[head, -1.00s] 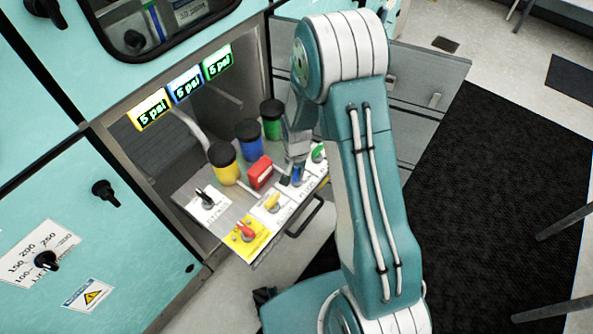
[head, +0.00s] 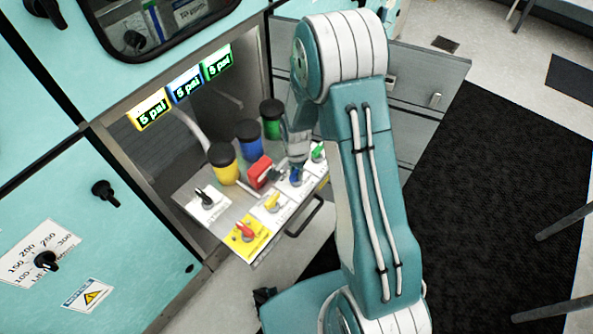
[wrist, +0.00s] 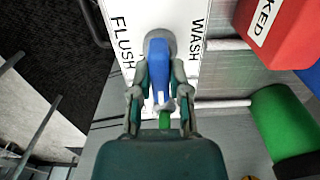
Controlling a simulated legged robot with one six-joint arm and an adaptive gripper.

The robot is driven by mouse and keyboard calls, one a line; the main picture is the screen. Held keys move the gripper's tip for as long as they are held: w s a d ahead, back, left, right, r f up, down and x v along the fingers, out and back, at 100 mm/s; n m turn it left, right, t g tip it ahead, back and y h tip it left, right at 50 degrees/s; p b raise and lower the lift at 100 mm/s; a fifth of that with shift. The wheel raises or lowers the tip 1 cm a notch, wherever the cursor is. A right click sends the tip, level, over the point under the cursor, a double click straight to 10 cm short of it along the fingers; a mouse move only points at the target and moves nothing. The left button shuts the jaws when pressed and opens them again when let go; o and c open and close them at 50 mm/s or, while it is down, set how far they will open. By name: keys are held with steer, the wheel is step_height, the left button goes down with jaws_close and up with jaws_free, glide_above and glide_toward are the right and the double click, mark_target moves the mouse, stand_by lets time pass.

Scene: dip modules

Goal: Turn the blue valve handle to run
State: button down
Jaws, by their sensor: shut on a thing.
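The blue valve handle (wrist: 158,62) is in the middle of the wrist view, on a round grey base. It sits on a white plate (wrist: 184,12) with FLUSH on its left and WASH on its right. My gripper (wrist: 160,75) has its two fingers on either side of the handle, shut on it. In the head view the blue handle (head: 296,174) shows small on the drawer's panel, just below my gripper (head: 292,165), partly hidden by it. No label reading run is legible.
The panel also carries a yellow handle (head: 272,202), a red handle (head: 245,231), a green handle (head: 318,151) and a black switch (head: 204,196). A red block (head: 259,172) and yellow, blue and green bottles stand behind. Three displays read 5 psi.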

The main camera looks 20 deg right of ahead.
steer(key=c, duration=0.6)
jaws_free()
steer(key=shift+a, duration=0.1)
steer(key=shift+r, duration=0.1)
step_height(320, 180, up, 12)
step_height(320, 180, up, 15)
steer(key=n+t, duration=0.3)
steer(key=n, duration=0.2)
glide_above(295, 170)
steer(key=s, duration=0.8)
steer(key=s+r+n+t, duration=0.2)
steer(key=s+r+n, duration=0.4)
steer(key=s, duration=0.7)
steer(key=shift+r+t, duration=0.3)
steer(key=shift+r, duration=0.4)
